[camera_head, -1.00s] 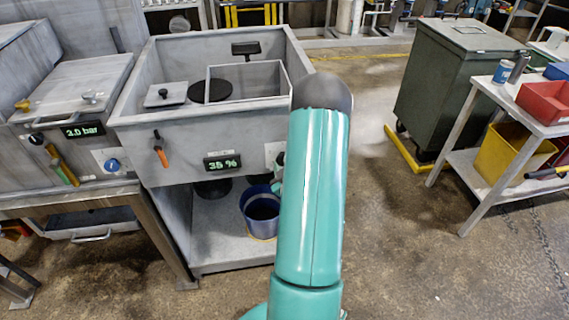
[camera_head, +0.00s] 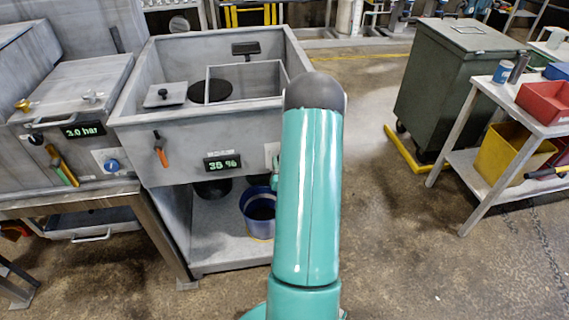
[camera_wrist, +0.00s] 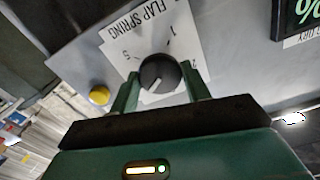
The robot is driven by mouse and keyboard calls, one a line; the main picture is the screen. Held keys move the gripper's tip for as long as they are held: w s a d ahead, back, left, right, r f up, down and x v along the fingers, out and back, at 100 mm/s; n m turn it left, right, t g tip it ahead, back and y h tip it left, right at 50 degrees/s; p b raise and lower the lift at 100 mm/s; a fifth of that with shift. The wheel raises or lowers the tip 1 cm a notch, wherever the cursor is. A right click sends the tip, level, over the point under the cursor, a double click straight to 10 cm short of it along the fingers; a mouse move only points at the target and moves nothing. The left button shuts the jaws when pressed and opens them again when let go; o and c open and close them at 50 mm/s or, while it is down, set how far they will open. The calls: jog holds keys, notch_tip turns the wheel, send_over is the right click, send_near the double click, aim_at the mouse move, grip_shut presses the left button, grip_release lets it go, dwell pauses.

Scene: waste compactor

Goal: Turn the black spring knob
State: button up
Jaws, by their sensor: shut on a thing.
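The black spring knob (camera_wrist: 152,72) shows in the wrist view, round with a white pointer line directed down and slightly left. It sits on a white label plate (camera_wrist: 122,52) reading "FLAP SPRING" with numbers around it. My gripper (camera_wrist: 160,80) is shut on the knob, one green finger at each side. In the head view my arm hides the knob and gripper; only a sliver of the white plate (camera_head: 271,155) shows beside the arm.
A yellow button (camera_wrist: 99,95) is left of the knob. A display (camera_head: 222,163) reads "35 %" on the grey bin's front (camera_head: 185,135), near an orange-handled lever (camera_head: 161,155). A blue bucket (camera_head: 258,205) stands below. A green wheeled container (camera_head: 445,85) stands right.

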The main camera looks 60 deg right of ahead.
jog(key=m, duration=0.6)
jog(key=shift+f+m, duration=0.1)
jog(key=shift+m, duration=0.2)
dwell(0.4)
jog(key=o, duration=1)
jog(key=shift+w, duration=0.15)
jog(key=shift+s+a, duration=0.1)
jog(key=shift+s, duration=0.1)
